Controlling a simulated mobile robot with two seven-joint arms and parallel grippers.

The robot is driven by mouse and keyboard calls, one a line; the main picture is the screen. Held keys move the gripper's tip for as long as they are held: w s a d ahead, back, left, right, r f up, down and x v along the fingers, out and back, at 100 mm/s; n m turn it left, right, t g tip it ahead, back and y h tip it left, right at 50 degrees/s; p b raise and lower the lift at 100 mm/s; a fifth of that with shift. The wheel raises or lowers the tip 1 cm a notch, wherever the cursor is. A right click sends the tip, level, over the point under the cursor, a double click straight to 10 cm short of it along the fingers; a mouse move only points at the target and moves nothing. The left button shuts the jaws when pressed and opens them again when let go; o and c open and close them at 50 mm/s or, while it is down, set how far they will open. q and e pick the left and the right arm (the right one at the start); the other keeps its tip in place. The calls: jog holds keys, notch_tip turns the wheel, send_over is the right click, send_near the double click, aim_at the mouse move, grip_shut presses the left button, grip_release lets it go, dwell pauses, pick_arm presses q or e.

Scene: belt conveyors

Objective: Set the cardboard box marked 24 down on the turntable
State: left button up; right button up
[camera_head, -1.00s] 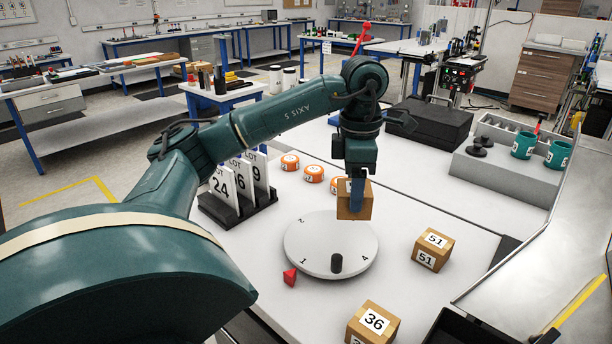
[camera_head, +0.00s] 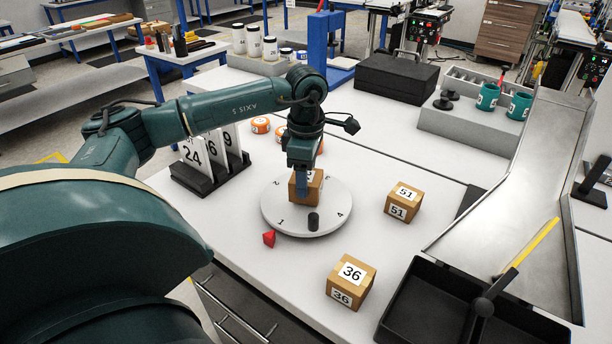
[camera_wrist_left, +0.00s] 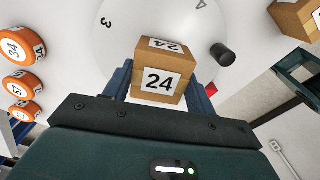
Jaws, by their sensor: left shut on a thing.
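The cardboard box marked 24 (camera_wrist_left: 160,80) is between the fingers of my left gripper (camera_wrist_left: 158,88) in the left wrist view, its labels facing the camera. In the head view the box (camera_head: 312,190) shows partly behind the fingers of the left gripper (camera_head: 303,185), over the white round turntable (camera_head: 335,215). I cannot tell whether the box touches the turntable. The turntable has printed numbers and a dark upright knob (camera_head: 313,221) near its front edge. My right gripper is not in view.
Boxes marked 51 (camera_head: 404,202) and 36 (camera_head: 350,283) stand right of and in front of the turntable. A red piece (camera_head: 269,238) lies by its front left edge. A number-card rack (camera_head: 205,180) and orange discs (camera_head: 261,125) stand to the left and behind. A black tray (camera_head: 415,310) is front right.

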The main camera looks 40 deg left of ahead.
pick_arm(q)
jog(key=shift+f, duration=0.45)
jog(key=shift+f, duration=0.15)
jog(key=o, duration=1)
jog(key=shift+o, duration=0.2)
notch_tip(320, 180, up, 12)
jog(key=b, duration=0.1)
jog(key=shift+r, duration=0.2)
jog(key=shift+f, duration=0.1)
